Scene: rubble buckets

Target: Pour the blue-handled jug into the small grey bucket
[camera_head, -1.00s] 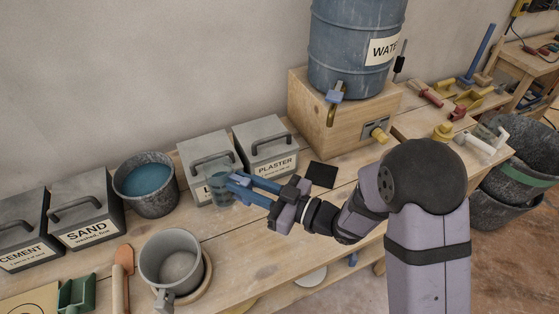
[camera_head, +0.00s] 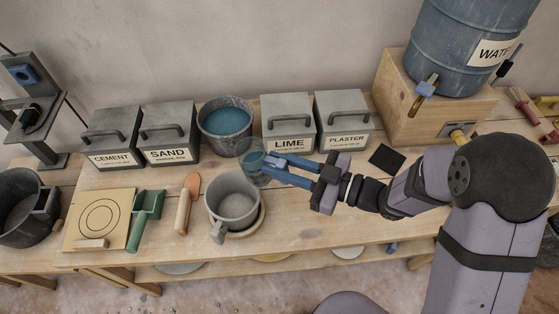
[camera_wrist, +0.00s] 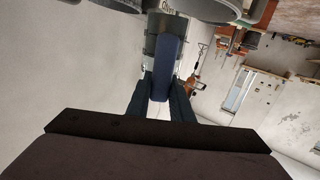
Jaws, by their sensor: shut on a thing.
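The clear jug (camera_head: 250,155) is held in the air, behind and slightly right of the small grey bucket (camera_head: 212,199). It looks roughly upright and has a bluish tint; I cannot tell how full it is. My gripper (camera_head: 270,168) is shut on its blue handle, which shows in the wrist view (camera_wrist: 167,58) between the fingers. The grey bucket stands on a round wooden board on the bench, open side up, with a handle at its front. Its visible inside looks empty.
A dark bucket of blue liquid (camera_head: 226,121) stands behind the jug. Lime (camera_head: 289,122), plaster (camera_head: 343,120), sand (camera_head: 169,133) and cement (camera_head: 110,138) boxes line the wall.

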